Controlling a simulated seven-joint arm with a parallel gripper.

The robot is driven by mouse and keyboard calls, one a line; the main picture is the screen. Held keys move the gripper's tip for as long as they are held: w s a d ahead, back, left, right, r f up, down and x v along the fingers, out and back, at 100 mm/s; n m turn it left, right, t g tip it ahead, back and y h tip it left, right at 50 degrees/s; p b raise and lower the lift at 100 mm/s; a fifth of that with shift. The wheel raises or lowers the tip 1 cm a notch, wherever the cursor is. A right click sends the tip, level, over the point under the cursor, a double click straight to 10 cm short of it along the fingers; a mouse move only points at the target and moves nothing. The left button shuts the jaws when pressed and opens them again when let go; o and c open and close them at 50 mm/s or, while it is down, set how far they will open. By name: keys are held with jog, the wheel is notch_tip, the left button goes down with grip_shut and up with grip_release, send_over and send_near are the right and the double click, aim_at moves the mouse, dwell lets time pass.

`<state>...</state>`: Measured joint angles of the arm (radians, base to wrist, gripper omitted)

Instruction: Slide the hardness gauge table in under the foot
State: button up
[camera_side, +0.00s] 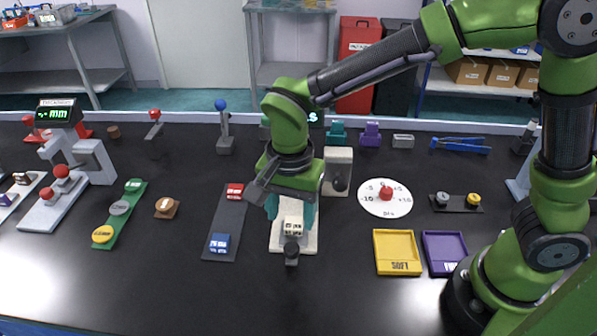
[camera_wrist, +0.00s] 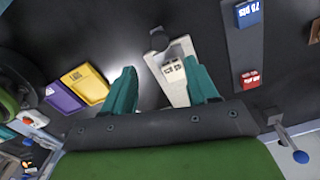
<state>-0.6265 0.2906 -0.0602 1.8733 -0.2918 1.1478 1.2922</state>
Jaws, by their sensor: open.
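The hardness gauge has a long pale base (camera_side: 302,243) and a grey-white upright body (camera_side: 337,170) behind my arm. A small pale table block (camera_side: 292,225) with dark markings sits on the front part of the base, and it also shows in the wrist view (camera_wrist: 173,69). A dark knob (camera_side: 291,251) stands at the base's front end. My gripper (camera_side: 290,208) is low over the base, with its teal fingers apart. In the wrist view my gripper (camera_wrist: 158,68) has the table block close to its right finger; contact cannot be told. The foot is hidden behind my arm.
A dark strip with a red block (camera_side: 235,191) and a blue block (camera_side: 219,243) lies left of the gauge. A white dial with a red knob (camera_side: 386,193), a yellow tray (camera_side: 397,252) and a purple tray (camera_side: 446,252) are right. The front bench is clear.

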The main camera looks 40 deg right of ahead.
aim_at(292, 246)
notch_tip(292, 246, down, 9)
jog(key=shift+r, duration=0.1)
dwell(0.3)
grip_shut()
